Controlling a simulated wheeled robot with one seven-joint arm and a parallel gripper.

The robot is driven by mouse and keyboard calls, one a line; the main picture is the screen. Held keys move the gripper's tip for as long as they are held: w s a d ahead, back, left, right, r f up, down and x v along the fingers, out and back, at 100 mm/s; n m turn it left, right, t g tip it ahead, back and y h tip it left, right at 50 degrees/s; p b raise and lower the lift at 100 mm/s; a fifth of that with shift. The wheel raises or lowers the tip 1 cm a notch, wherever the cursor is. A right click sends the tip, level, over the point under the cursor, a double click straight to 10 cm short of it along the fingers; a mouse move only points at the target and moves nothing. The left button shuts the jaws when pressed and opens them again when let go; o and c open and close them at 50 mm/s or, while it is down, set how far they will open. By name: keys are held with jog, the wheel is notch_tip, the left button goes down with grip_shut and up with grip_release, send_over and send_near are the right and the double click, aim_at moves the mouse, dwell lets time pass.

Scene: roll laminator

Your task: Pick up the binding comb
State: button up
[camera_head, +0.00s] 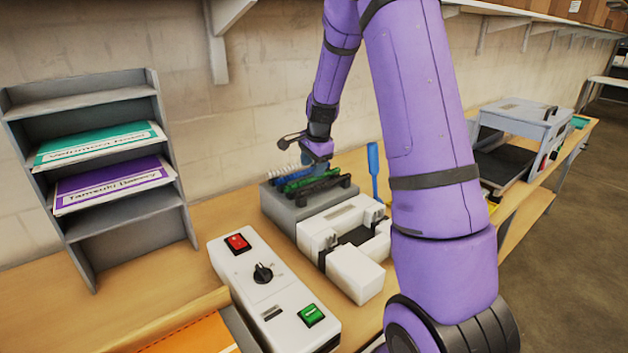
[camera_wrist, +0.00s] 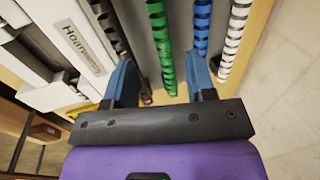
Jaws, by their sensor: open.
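Several binding combs lie side by side on a grey rack (camera_head: 279,207). In the wrist view they are a black comb (camera_wrist: 108,25), a green comb (camera_wrist: 160,40), a blue comb (camera_wrist: 201,30) and a white comb (camera_wrist: 235,38). In the head view, the white comb (camera_head: 284,171) is at the back and the black comb (camera_head: 318,190) at the front. My gripper (camera_wrist: 163,82) is open and empty, over the combs. The near end of the green comb shows between its two blue fingers; the blue comb runs toward the right finger. The height gap is hard to tell.
A white machine (camera_head: 345,243) stands just in front of the rack and a control box (camera_head: 272,290) to its left. A blue upright tool (camera_head: 374,170) is close on the right. A grey shelf with packs (camera_head: 110,95) stands at left, the wall behind.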

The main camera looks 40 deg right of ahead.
aim_at(310, 179)
jog(key=x, duration=0.5)
jog(key=shift+w+r, duration=0.1)
jog(key=shift+w, duration=0.1)
grip_shut()
